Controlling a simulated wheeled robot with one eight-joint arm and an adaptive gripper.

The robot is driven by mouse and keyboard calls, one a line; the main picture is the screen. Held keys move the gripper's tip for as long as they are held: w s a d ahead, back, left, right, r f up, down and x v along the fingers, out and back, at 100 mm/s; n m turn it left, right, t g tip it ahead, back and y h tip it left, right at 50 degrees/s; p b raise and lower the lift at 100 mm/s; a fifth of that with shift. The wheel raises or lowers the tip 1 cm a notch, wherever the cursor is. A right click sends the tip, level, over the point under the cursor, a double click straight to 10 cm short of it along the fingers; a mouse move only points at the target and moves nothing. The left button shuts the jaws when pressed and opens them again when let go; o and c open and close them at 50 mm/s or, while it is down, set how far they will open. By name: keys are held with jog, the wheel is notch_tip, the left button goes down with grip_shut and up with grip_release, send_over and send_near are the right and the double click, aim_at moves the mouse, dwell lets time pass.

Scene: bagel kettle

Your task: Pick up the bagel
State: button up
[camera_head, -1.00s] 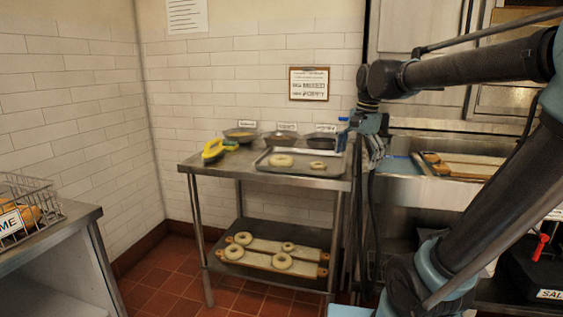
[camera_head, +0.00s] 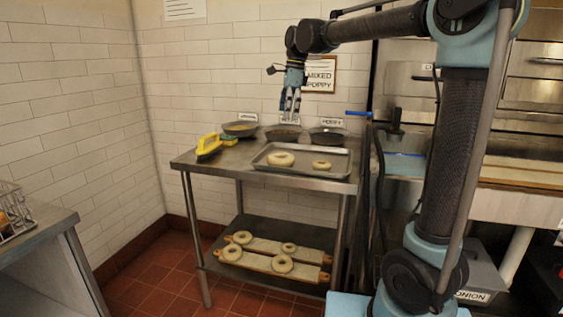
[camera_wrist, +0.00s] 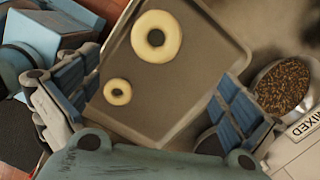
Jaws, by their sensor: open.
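Two bagels lie apart on a metal tray (camera_head: 330,168) on the steel table. The larger bagel (camera_head: 281,159) is on the left and the smaller bagel (camera_head: 321,165) is on the right. My gripper (camera_head: 289,114) is above the back of the table, pointing down and empty. In the wrist view its fingers (camera_wrist: 150,105) are spread wide, with the tray between them. There the larger bagel (camera_wrist: 157,36) is near the top and the smaller bagel (camera_wrist: 117,92) is nearer the left finger. More bagels (camera_head: 282,264) lie on boards on the lower shelf.
Several bowls stand along the table's back, one a seed bowl (camera_head: 284,132); it also shows in the wrist view (camera_wrist: 283,86). A yellow-handled brush (camera_head: 208,147) is at the table's left. A side counter (camera_head: 30,240) with a wire basket stands at the left.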

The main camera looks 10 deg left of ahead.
send_over(282, 155)
jog(key=d, duration=0.1)
jog(key=f, duration=0.7)
jog(key=s+f, duration=0.1)
jog(key=f, duration=0.2)
jog(key=shift+f, duration=0.15)
jog(key=shift+s+a+f, duration=0.15)
jog(key=shift+a+f, duration=0.05)
jog(key=shift+f, duration=1.15)
jog(key=shift+s+a+f, duration=0.15)
jog(key=shift+f, duration=1.2)
jog(key=c, duration=1)
